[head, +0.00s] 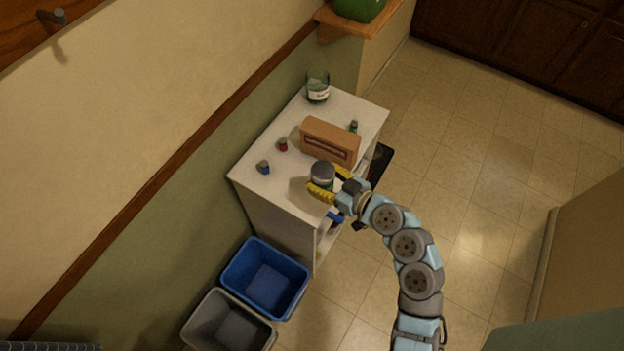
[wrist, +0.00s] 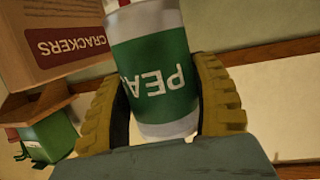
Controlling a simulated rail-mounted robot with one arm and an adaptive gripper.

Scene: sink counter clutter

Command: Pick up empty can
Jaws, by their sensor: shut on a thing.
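The can (head: 322,174) is a grey-topped cylinder at the front of the white cabinet's top in the head view. In the wrist view the can (wrist: 155,75) shows a green label with "PEA" upside down. My gripper (head: 333,185) has its yellow fingers around the can. In the wrist view my gripper (wrist: 165,115) has one ridged finger on each side of the can, shut on it. I cannot tell whether the can touches the cabinet top.
A crackers box (head: 330,142) stands close behind the can on the white cabinet (head: 255,178). A glass jar (head: 317,88), a red item (head: 283,145), a blue item (head: 263,167) and a green item (head: 353,126) share the top. A blue bin (head: 265,280) and grey bin (head: 228,322) stand below.

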